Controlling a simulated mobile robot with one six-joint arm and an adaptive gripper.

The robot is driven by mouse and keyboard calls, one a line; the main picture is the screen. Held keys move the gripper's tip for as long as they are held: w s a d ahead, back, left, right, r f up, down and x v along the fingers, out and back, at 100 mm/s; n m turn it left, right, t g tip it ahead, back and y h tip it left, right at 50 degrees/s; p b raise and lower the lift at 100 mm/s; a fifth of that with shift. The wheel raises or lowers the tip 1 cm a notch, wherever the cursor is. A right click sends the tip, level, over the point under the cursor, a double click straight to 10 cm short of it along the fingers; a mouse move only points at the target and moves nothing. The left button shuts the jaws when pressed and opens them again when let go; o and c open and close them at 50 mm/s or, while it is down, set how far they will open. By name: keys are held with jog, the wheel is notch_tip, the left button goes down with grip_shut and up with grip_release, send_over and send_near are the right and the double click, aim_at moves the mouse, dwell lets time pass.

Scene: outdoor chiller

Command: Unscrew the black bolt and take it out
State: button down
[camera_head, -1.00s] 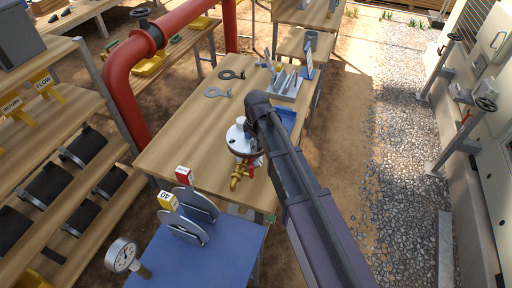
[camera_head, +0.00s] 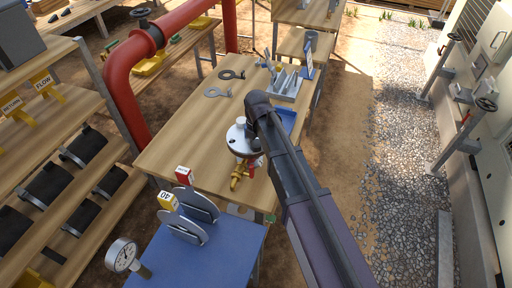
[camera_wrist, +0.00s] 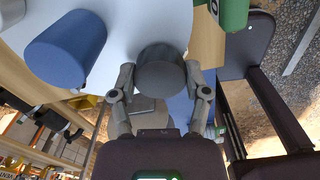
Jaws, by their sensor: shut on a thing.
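The black bolt (camera_wrist: 160,72) shows in the wrist view as a dark round head against a white disc-shaped body (camera_wrist: 130,22). My gripper (camera_wrist: 159,82) has one finger on each side of the head and is shut on it. The bolt's shank is hidden. A blue round head (camera_wrist: 66,48) is to its left and a green one (camera_wrist: 229,12) is at the upper right. In the head view the white round body (camera_head: 238,138) stands on the wooden table, with a brass fitting (camera_head: 238,178) and a red part below it. My arm hides the bolt and the gripper there.
A blue table (camera_head: 200,262) with round plates (camera_head: 198,206) and a gauge (camera_head: 123,254) is in front. A red pipe (camera_head: 122,95) rises at the left. A grey rack (camera_head: 287,84) and flat tools (camera_head: 218,91) lie farther back. Gravel ground is at the right.

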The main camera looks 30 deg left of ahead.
jog(key=shift+s+n, duration=0.15)
jog(key=shift+n, duration=0.45)
grip_release()
